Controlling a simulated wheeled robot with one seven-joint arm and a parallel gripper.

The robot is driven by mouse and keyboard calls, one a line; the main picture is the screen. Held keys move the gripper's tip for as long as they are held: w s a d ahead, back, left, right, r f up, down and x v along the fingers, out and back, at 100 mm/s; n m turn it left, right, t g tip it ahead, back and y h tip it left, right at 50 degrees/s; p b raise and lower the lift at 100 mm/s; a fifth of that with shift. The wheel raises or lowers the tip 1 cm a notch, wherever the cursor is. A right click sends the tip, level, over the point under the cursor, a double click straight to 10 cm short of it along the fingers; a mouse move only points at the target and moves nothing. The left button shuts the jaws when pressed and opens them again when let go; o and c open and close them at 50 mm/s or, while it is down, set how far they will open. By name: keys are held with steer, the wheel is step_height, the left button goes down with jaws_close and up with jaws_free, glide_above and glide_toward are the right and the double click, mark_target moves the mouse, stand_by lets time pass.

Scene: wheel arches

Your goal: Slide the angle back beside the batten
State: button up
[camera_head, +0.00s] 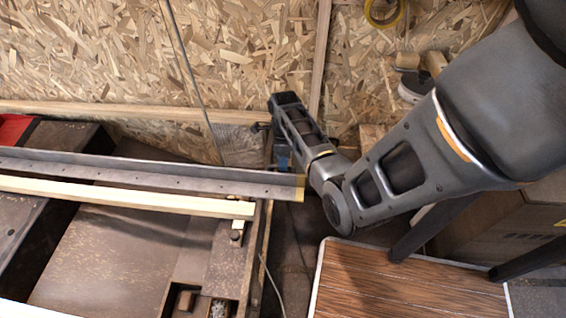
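The angle (150,172) is a long grey metal bar with small holes along it and a yellow right end. It runs from the left edge to the middle of the view, sloping slightly down to the right. The batten (120,200) is a pale wooden strip lying in front of the angle, roughly parallel, with a narrow dark gap between them. My arm reaches in from the right, and its far end is just beyond the angle's yellow end. My gripper is mostly hidden there; its fingers and any contact with the angle cannot be made out.
A rusty metal bench (120,255) lies under both strips. A chipboard wall (120,60) stands behind. A wood-topped table (400,285) is at the lower right, with a cardboard box (510,235) beside it. A yellow tape roll (385,12) hangs on the wall.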

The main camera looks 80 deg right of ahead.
steer(key=o, duration=0.4)
steer(key=shift+c, duration=0.2)
step_height(320, 180, up, 8)
steer(key=d+p, duration=0.1)
steer(key=shift+d+f+p, duration=0.15)
steer(key=shift+d+p, duration=0.05)
steer(key=shift+p, duration=0.15)
stand_by(0.3)
